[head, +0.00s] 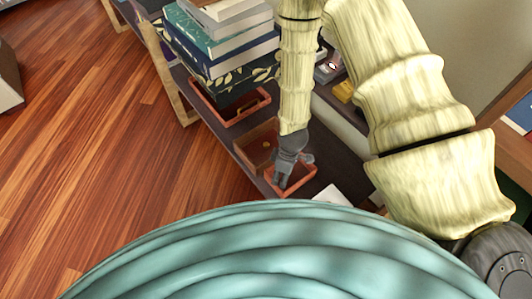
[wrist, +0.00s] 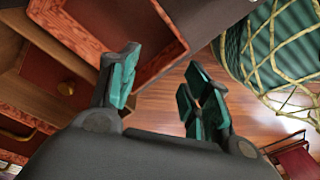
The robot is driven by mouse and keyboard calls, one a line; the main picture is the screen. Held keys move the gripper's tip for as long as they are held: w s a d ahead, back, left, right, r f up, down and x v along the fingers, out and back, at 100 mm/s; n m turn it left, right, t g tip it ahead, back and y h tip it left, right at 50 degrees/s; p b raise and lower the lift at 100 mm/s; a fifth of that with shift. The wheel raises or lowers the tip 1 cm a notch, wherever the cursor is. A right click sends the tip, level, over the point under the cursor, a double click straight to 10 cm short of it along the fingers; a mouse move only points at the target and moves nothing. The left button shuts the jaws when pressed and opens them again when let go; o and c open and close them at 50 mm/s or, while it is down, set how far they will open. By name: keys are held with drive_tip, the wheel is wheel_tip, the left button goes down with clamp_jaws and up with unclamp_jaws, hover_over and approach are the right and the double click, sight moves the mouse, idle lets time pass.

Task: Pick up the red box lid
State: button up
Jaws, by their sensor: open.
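A shallow red-orange tray-like piece, which looks like the red box lid (head: 306,181), lies on the dark shelf top in the head view. My gripper (head: 281,182) points down over its left part and hides some of it. In the wrist view, the lid's rim (wrist: 80,42) and dark inside fill the upper left, beyond the fingers. My gripper (wrist: 165,90) is open, with teal finger pads and nothing between them. The near finger overlaps the rim in the picture; I cannot tell whether it touches.
A brown box with a brass knob (head: 257,148) stands beside the lid and shows in the wrist view (wrist: 48,78). Another red-rimmed tray (head: 243,114) and stacked books (head: 225,45) sit farther along. A white item (head: 327,194) is at right. Wood floor (head: 100,150) is open left.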

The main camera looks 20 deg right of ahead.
drive_tip(key=w+n+b, duration=0.4)
drive_tip(key=w+n, duration=0.3)
drive_tip(key=w, duration=0.4)
wheel_tip(320, 180, up, 3)
drive_tip(key=n+h+b, duration=0.1)
drive_tip(key=n+b, duration=0.2)
drive_tip(key=n, duration=0.2)
hover_over(266, 144)
wheel_tip(266, 144, down, 10)
drive_tip(key=shift+f+b, duration=0.1)
drive_tip(key=shift+b, duration=0.55)
clamp_jaws()
